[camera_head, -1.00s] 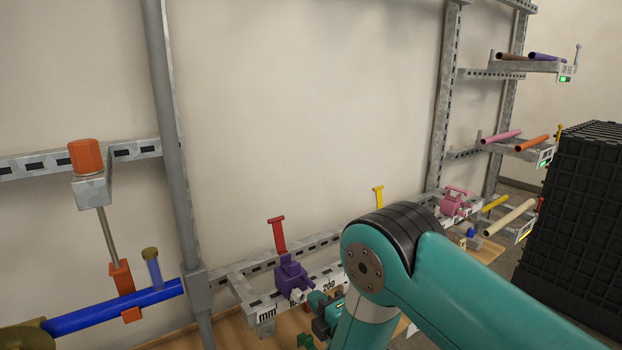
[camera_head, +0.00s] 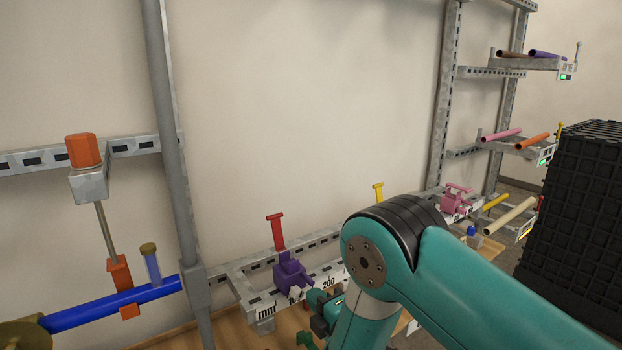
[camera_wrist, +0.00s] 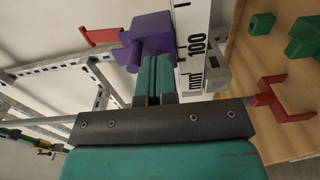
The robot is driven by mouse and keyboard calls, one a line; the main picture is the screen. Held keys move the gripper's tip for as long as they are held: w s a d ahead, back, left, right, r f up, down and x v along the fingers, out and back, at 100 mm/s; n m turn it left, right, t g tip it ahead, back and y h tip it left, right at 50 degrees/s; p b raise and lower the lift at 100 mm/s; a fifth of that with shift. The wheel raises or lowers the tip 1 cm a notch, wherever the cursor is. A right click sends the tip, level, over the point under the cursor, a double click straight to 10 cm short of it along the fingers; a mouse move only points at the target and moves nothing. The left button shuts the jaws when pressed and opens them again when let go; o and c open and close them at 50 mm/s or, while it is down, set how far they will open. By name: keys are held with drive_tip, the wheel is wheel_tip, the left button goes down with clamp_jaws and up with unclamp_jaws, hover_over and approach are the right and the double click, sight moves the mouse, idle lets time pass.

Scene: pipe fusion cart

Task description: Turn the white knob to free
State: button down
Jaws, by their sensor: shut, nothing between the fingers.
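A purple clamp (camera_head: 290,272) sits on the ruler-marked rail of the cart. A small white knob (camera_head: 294,293) shows at its lower front, close to my fingertips. My gripper (camera_head: 311,296) is shut and empty beside it; I cannot tell from the head view whether it touches the knob. In the wrist view my two green fingers (camera_wrist: 155,76) are together and point at the purple clamp (camera_wrist: 148,40). The knob cannot be made out there, and its turned position is too small to read.
The white ruler strip (camera_wrist: 192,45) runs right beside my fingers. A red handle (camera_head: 276,232) rises behind the clamp. A red bracket (camera_wrist: 277,101) and green blocks (camera_wrist: 305,38) are near the wooden board. A blue pipe (camera_head: 110,309) crosses at left. A black crate stack (camera_head: 577,220) stands at right.

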drive_tip(key=shift+w+a+r+p, duration=0.15)
drive_tip(key=shift+a+r+p, duration=0.05)
drive_tip(key=shift+r+p, duration=0.2)
drive_tip(key=shift+w+a+r+p, duration=0.15)
drive_tip(key=shift+r+p, duration=0.2)
drive_tip(key=shift+r, duration=0.05)
drive_tip(key=shift+w+d+p, duration=0.2)
drive_tip(key=shift+d+p, duration=0.1)
drive_tip(key=shift+p, duration=0.4)
drive_tip(key=f+b, duration=0.1)
drive_tip(key=b, duration=0.1)
drive_tip(key=shift+d+b, duration=0.1)
drive_tip(key=shift+b, duration=0.2)
drive_tip(key=b+v, duration=0.5)
drive_tip(key=b, duration=0.5)
drive_tip(key=shift+s+d+f, duration=0.1)
drive_tip(key=shift+s+d, duration=0.1)
drive_tip(key=shift+s, duration=0.15)
